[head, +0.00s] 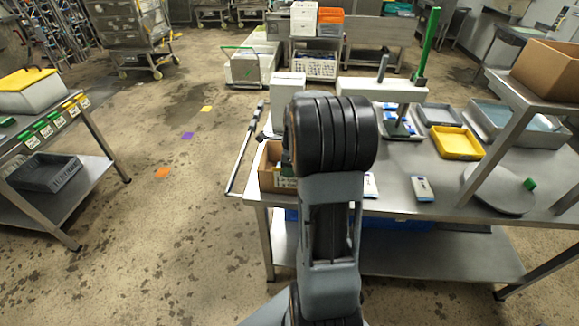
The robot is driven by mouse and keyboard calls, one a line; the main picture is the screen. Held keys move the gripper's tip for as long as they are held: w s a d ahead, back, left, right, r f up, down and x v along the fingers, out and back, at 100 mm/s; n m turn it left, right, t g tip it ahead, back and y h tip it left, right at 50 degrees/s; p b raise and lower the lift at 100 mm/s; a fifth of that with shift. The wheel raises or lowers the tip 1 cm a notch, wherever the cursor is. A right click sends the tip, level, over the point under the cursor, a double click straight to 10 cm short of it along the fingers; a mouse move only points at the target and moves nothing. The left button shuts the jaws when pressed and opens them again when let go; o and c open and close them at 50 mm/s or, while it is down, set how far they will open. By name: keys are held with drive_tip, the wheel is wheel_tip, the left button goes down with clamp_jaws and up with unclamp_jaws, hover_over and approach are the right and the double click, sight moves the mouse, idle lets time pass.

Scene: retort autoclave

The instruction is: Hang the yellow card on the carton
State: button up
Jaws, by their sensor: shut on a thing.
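An open brown carton (268,181) stands at the left front corner of the steel table, partly hidden behind my arm. Something dark shows inside or just above its opening, too small to make out. Two yellow-topped cards (70,106) hang on the front edge of the left table, beside several green-topped ones (44,130). No yellow card is visible on the part of the carton that shows. My arm reaches forward over the table's front edge, close to the carton. My gripper is hidden behind the arm's black joint, and so is anything it holds.
The steel table (395,203) also holds a yellow tray (457,143), grey trays, a green post (427,45) and a white packet (422,189). A raised shelf with a brown box (552,68) stands at right.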

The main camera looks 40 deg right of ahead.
drive_tip(key=shift+f+b, duration=0.65)
drive_tip(key=shift+f, duration=0.45)
drive_tip(key=o, duration=1)
drive_tip(key=shift+r, duration=0.15)
drive_tip(key=r, duration=0.9)
drive_tip(key=s+d+r, duration=0.1)
drive_tip(key=r, duration=0.3)
drive_tip(key=shift+d+r, duration=0.1)
drive_tip(key=shift+r, duration=0.15)
